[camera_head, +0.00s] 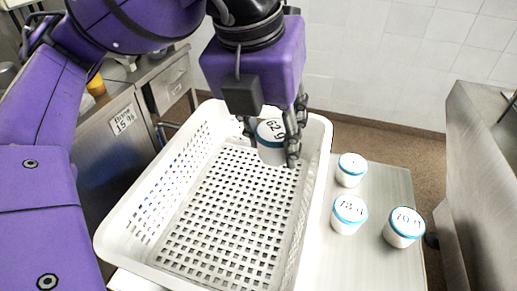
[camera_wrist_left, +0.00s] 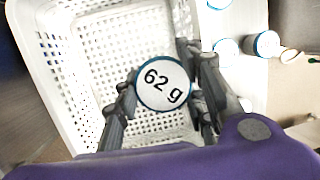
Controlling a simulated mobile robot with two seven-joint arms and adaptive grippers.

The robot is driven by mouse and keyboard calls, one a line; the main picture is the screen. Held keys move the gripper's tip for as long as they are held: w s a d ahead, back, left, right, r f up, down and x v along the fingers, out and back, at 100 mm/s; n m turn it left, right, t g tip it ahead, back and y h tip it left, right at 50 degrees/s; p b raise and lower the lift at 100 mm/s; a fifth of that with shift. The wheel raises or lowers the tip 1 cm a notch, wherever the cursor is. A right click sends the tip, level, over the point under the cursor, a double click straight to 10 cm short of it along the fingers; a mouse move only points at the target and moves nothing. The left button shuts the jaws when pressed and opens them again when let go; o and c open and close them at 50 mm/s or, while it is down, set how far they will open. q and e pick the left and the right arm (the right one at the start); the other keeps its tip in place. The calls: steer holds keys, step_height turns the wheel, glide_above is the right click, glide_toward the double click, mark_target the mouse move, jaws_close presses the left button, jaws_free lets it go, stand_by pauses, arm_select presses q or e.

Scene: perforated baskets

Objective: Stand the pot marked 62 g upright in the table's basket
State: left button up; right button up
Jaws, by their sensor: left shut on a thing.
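The pot marked 62 g (camera_head: 270,143) is white with a blue rim and a labelled top. My left gripper (camera_head: 272,140) is shut on it and holds it over the far right part of the white perforated basket (camera_head: 120,240). In the left wrist view the pot (camera_wrist_left: 163,84) sits between the two fingers, its top facing the camera, with the basket (camera_wrist_left: 45,60) below. The pot looks roughly upright. Whether its base touches the basket floor I cannot tell. My right gripper is not in view.
Three white pots with blue rims stand on the table (camera_head: 385,180) right of the basket: one at the back (camera_head: 351,169), one marked 78 g (camera_head: 348,214) and one marked 70 g (camera_head: 404,227). Steel counters flank the table. The basket floor looks empty.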

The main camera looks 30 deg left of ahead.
arm_select(q)
steer(key=w+a+f, duration=0.1)
steer(key=a+f, duration=0.1)
steer(key=a, duration=0.1)
steer(key=w+a+f, duration=0.1)
steer(key=a+f, duration=0.2)
steer(key=a, duration=0.1)
steer(key=w+a+f, duration=0.1)
steer(key=a+f, duration=0.2)
steer(key=shift+w+a+p, duration=0.15)
steer(key=shift+a+p, duration=0.2)
steer(key=shift+a, duration=0.05)
steer(key=shift+w+a+f, duration=0.1)
steer(key=shift+a+f, duration=0.35)
steer(key=shift+f, duration=0.1)
step_height(320, 180, down, 3)
steer(key=shift+w+a+f, duration=0.1)
steer(key=shift+f, duration=0.05)
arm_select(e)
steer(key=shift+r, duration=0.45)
arm_select(q)
steer(key=shift+f, duration=0.1)
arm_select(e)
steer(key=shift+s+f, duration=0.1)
arm_select(q)
steer(key=o, duration=0.7)
steer(key=shift+f, duration=0.1)
steer(key=o, duration=0.5)
